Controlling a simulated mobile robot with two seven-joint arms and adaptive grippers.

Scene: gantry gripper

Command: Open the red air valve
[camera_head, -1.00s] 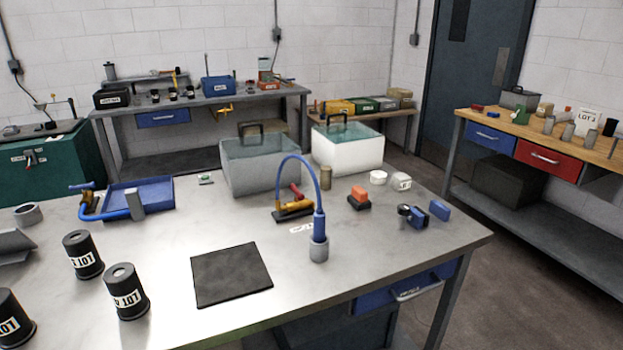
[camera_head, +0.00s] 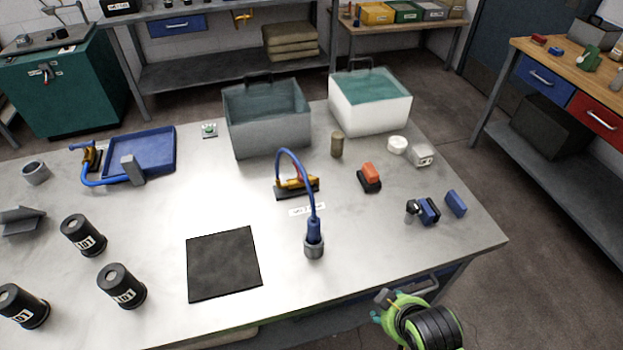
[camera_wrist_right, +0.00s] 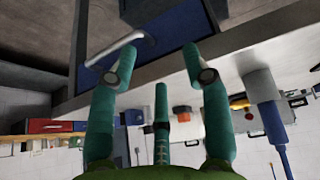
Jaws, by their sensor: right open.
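The brass air valve (camera_head: 296,184) with a red handle (camera_head: 300,174) sits on a black base in the middle of the table. A blue hose (camera_head: 288,153) arches from beside it to a blue and grey fitting (camera_head: 314,240). Part of the valve's yellow body (camera_wrist_right: 238,101) shows in the right wrist view. My right gripper (camera_head: 384,306) is at the table's front edge, near the drawer, well apart from the valve. In the wrist view its teal fingers (camera_wrist_right: 163,72) are spread and empty. My left gripper is not in view.
A grey bin (camera_head: 268,130) and a white bin (camera_head: 370,116) stand behind the valve. An orange-topped block (camera_head: 369,176) and blue parts (camera_head: 430,210) lie to its right. A black mat (camera_head: 222,264) lies in front left. A drawer handle (camera_wrist_right: 115,48) is close to my right fingers.

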